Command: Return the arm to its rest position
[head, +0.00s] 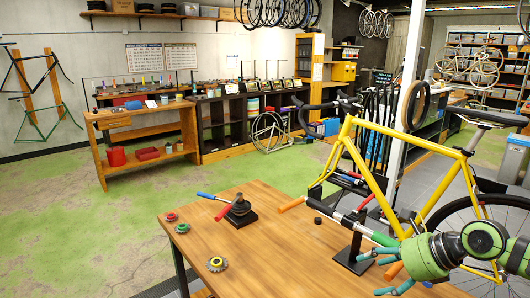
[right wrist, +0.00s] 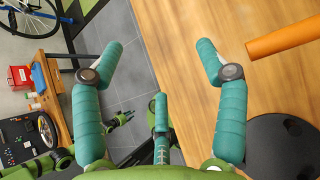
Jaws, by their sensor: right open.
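My right gripper (head: 380,265) comes in from the right in the head view, above the right part of the wooden table (head: 265,255). It has teal-green fingers spread apart. In the right wrist view the right gripper (right wrist: 160,52) shows its fingers wide apart, with nothing between them. The table (right wrist: 178,50) and its edge lie behind the fingers there.
A yellow bike (head: 345,140) stands close behind the right gripper. A dark stand (head: 350,262) is beside it on the table. An orange bar (right wrist: 290,37) and a black disc (right wrist: 285,148) lie right of the fingers.

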